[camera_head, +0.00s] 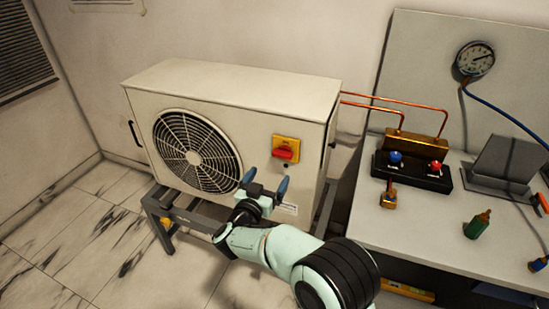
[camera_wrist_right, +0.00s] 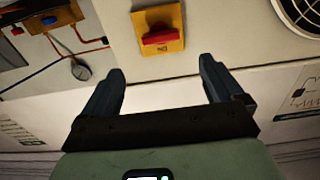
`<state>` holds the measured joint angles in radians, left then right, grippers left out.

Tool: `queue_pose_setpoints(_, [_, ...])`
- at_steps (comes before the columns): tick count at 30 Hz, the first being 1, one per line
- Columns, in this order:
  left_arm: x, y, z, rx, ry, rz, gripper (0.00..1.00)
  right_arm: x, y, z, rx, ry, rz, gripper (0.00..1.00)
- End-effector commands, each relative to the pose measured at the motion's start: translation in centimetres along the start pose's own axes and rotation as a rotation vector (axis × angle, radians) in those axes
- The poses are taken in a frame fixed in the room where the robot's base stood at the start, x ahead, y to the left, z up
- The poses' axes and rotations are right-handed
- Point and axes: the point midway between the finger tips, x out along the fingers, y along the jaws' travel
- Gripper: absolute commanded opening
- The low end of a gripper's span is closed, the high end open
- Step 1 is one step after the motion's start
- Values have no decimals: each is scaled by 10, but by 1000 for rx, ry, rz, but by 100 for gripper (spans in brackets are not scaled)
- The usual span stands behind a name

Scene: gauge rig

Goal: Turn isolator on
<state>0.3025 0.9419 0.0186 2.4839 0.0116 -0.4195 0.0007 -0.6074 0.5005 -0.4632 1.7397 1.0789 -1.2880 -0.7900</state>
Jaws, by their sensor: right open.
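The isolator is a yellow plate (camera_head: 286,141) with a red handle (camera_head: 283,154) on the front of the beige fan unit (camera_head: 240,85). The handle lies roughly crosswise. In the wrist view the yellow plate (camera_wrist_right: 158,15) and red handle (camera_wrist_right: 161,37) show at the top, with small lettering at the plate's edge that I cannot read surely. My right gripper (camera_head: 266,180) is open and empty, below the isolator and apart from it in the head view. In the wrist view its two dark fingers (camera_wrist_right: 161,68) are spread either side of the handle's line. My left gripper is not in view.
The fan grille (camera_head: 195,152) is left of the isolator. The unit stands on a grey metal frame (camera_head: 160,214). At right, a bench (camera_head: 400,235) bears a valve manifold (camera_head: 412,170), a green bottle (camera_head: 477,224) and a grey stand (camera_head: 505,158). A gauge (camera_head: 475,59) hangs on the back panel.

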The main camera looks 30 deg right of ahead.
Motion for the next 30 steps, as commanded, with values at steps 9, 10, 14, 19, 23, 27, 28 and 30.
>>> queue_pose_setpoints(9, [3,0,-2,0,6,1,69,69,0,2,-1,1,0,94])
queue_pose_setpoints(10, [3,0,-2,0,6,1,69,74,0,2,-2,1,0,94])
queue_pose_setpoints(14, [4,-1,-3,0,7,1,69,93,-1,2,-1,1,-1,94])
queue_pose_setpoints(19, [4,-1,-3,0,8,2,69,106,-1,1,-2,0,-3,94])
queue_pose_setpoints(23, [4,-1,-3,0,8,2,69,109,-1,1,-1,-1,-4,94])
queue_pose_setpoints(27, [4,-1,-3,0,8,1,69,109,-1,1,-1,-1,-4,94])
queue_pose_setpoints(28, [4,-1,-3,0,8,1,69,109,-1,1,-1,-1,-4,94])
queue_pose_setpoints(30, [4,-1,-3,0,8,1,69,109,-1,1,-1,-1,-4,77])
